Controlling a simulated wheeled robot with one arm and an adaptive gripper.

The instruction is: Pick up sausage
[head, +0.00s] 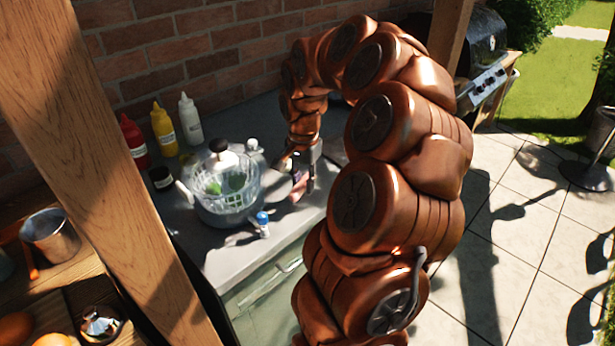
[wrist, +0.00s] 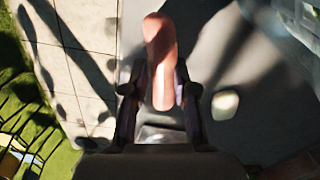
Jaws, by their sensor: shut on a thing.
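The sausage (wrist: 159,45) is a pinkish-brown, rounded cylinder. In the wrist view it lies between the two fingers of my gripper (wrist: 160,88), which is shut on it. One end sticks out past the fingertips. I cannot tell how far the sausage is above the counter.
A clear salad spinner (head: 222,205) stands on the grey counter (head: 283,228). Red (head: 134,140), yellow (head: 163,130) and white (head: 190,120) bottles stand behind it, with a dark jar (head: 161,178). A small blue-capped shaker (head: 262,224) is in front. A wooden post (head: 110,150) rises at left.

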